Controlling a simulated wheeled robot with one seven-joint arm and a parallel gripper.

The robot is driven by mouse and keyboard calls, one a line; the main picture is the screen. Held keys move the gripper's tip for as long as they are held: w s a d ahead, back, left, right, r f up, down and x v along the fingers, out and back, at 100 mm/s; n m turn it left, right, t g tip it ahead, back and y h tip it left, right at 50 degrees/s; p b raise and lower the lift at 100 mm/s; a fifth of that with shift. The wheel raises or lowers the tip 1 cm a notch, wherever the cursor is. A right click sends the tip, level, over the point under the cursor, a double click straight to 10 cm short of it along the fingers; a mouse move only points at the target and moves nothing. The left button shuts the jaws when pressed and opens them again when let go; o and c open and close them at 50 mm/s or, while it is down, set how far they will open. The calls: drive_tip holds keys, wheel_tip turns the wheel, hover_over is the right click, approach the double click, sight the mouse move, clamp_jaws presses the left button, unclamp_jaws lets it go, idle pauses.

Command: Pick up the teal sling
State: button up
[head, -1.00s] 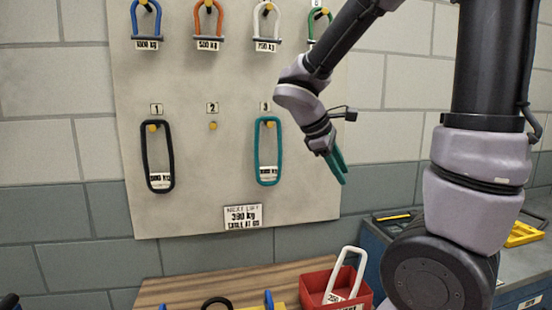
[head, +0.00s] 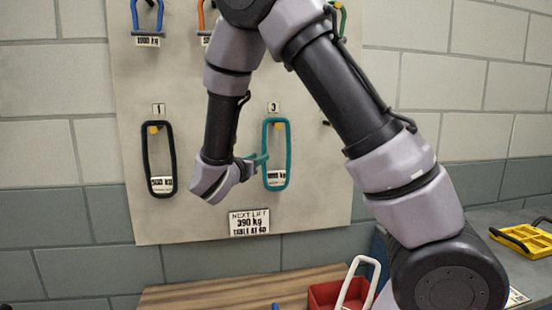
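The teal sling (head: 288,158) is a long closed loop hanging upright from the yellow peg under label 3 on the grey board. A small white tag (head: 275,177) is at its lower part; I cannot read it surely. My gripper (head: 260,160) is at the left side of this sling, pointing right, with teal fingers close to or overlapping its left strand. I cannot tell whether they touch or enclose it, or how far apart they are. My arm hides the peg 2 area.
A black sling (head: 172,155) hangs from peg 1, left of my wrist. The board (head: 330,215) carries a "NEXT LIFT 390 kg" sign (head: 248,222). Below, a wooden table (head: 200,292) holds a red bin (head: 322,293) with a white sling (head: 357,285). A yellow tray (head: 525,240) is at right.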

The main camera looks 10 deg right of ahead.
drive_tip(key=x, duration=0.5)
drive_tip(key=shift+w+d+f, duration=0.1)
drive_tip(key=shift+w, duration=0.3)
drive_tip(key=shift+c, duration=0.4)
clamp_jaws()
